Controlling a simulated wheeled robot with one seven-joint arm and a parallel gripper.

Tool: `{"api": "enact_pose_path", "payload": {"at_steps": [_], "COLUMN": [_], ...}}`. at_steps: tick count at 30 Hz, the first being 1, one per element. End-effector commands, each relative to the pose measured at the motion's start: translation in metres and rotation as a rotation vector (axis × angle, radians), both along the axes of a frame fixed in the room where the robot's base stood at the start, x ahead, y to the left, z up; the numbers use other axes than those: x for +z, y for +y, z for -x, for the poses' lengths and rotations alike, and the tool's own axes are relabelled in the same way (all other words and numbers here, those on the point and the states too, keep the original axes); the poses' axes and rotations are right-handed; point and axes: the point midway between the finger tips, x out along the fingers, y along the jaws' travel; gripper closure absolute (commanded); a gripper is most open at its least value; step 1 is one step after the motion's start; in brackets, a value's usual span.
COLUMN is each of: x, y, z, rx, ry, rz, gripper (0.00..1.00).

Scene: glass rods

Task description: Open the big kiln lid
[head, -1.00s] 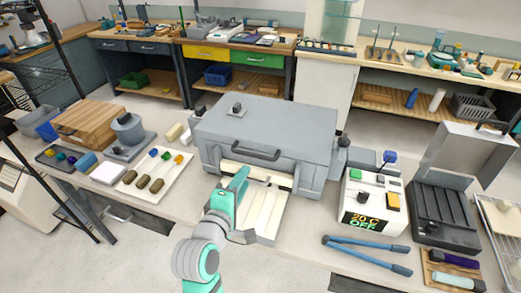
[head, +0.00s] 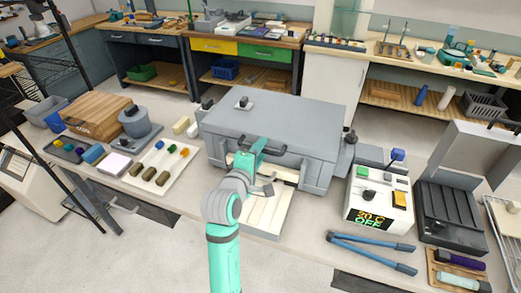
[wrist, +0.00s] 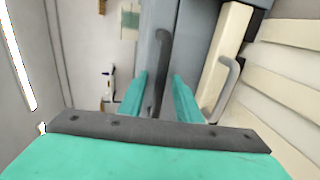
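The big kiln (head: 325,178) is a large grey box on the bench in the head view, with its lid (head: 290,118) shut and flat. A dark bar handle (head: 285,152) sits on the lid's front; it also shows in the wrist view (wrist: 163,50). My gripper (head: 257,147) is at the left part of this handle, partly hiding it. In the wrist view my gripper's two teal fingers (wrist: 160,75) are apart, with the handle between them and small gaps at its sides. I cannot tell whether either finger touches it.
A white controller (head: 378,200) reading "20 C OFF" and a smaller open-lidded dark kiln (head: 447,215) stand to the right. Blue-handled tongs (head: 372,250) lie at the front. A white rod tray (head: 160,168) is left.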

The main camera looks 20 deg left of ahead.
Motion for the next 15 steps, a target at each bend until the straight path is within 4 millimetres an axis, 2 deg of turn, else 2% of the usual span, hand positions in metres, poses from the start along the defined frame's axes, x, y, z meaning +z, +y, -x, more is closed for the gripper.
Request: {"api": "enact_pose_path", "payload": {"at_steps": [10, 11, 14, 15], "x": [-0.0012, -0.0012, -0.0012, -0.0012], "y": [-0.0016, -0.0016, -0.0018, -0.0022], "z": [-0.0046, -0.0045, -0.0045, -0.0046], "rx": [-0.002, -0.002, -0.002, -0.003], "ry": [0.000, 0.000, 0.000, 0.000], "rz": [0.000, 0.000, 0.000, 0.001], "gripper": [0.69, 0.74, 0.98, 1.00]}}
